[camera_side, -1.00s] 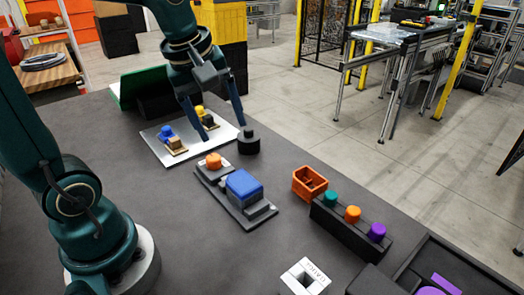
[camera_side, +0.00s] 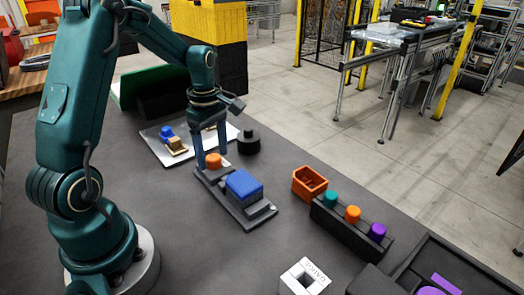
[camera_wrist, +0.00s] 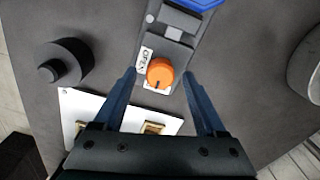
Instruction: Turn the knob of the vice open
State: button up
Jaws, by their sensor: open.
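The vice (camera_side: 246,208) is a grey base on the table with a blue block (camera_side: 244,184) at its front. Its orange knob (camera_side: 214,160) sits at the back end; in the wrist view the knob (camera_wrist: 160,72) has a dark pointer mark and a white label reading OPEN (camera_wrist: 147,59) beside it. My gripper (camera_side: 212,161) is pointing down over the knob end. In the wrist view my gripper (camera_wrist: 161,75) is open, with one blue finger on each side of the knob and gaps between. Contact is not visible.
A white plate (camera_side: 155,147) with blue and tan parts lies behind the vice. A black cylinder (camera_side: 249,143) stands close by to the right. An orange box (camera_side: 310,183) and a black rack (camera_side: 350,232) with coloured knobs are further right.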

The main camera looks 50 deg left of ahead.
jog(key=shift+f, duration=0.3)
jog(key=shift+c, duration=0.2)
grip_shut()
